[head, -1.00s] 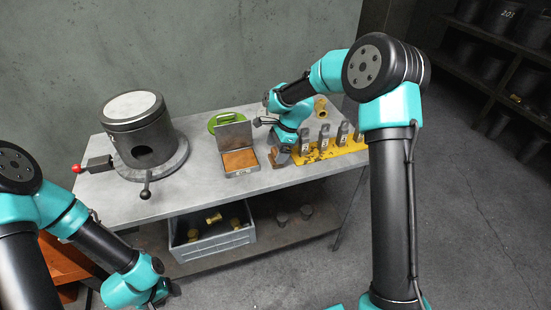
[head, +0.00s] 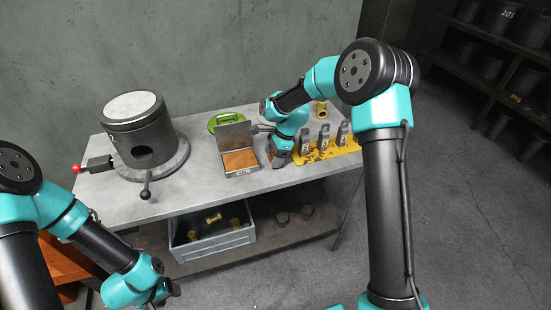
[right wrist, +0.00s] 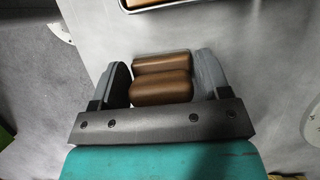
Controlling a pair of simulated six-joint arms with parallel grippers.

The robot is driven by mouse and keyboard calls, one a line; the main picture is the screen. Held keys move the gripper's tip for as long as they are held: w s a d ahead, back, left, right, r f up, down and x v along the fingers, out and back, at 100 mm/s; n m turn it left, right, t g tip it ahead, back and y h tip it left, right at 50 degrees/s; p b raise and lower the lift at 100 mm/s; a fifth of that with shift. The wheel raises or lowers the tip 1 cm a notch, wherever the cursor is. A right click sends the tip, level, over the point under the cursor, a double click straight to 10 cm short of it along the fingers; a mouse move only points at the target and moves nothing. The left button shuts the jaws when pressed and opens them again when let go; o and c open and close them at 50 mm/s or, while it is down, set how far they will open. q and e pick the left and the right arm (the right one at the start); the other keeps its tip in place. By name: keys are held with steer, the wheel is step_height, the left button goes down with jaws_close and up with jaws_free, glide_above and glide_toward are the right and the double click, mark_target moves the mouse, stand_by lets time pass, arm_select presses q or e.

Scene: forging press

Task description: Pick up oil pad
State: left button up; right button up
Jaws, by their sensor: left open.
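A brown two-lobed block, which looks like the oil pad (right wrist: 162,78), lies between the fingers of my right gripper (right wrist: 162,72) in the right wrist view. The fingers stand apart on either side of it; whether they touch it is hard to tell. In the head view my right gripper (head: 278,158) is low at the table, right of an open tin (head: 243,172) with an orange-brown pad surface, and hides most of the block. The tin's edge also shows at the top of the right wrist view. My left gripper (head: 165,292) is open and empty, in front of the table.
A round dark furnace (head: 140,125) stands on the left of the table (head: 200,188). A green ring (head: 214,122) lies behind the tin. A yellow rack (head: 335,152) with numbered dies is close on the right. A grey crate (head: 212,240) sits on the shelf below.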

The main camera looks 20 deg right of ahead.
steer(key=c, duration=0.5)
steer(key=shift+r, duration=0.55)
step_height(320, 180, up, 3)
steer(key=shift+f, duration=0.15)
steer(key=s+a, duration=0.1)
steer(key=s, duration=0.4)
steer(key=s+a, duration=0.2)
steer(key=s, duration=0.3)
steer(key=s+a+r, duration=0.1)
steer(key=s+a, duration=0.1)
steer(key=s, duration=0.3)
steer(key=shift+s+a+r, duration=0.1)
steer(key=o, duration=0.3)
steer(key=shift+c, duration=1.1)
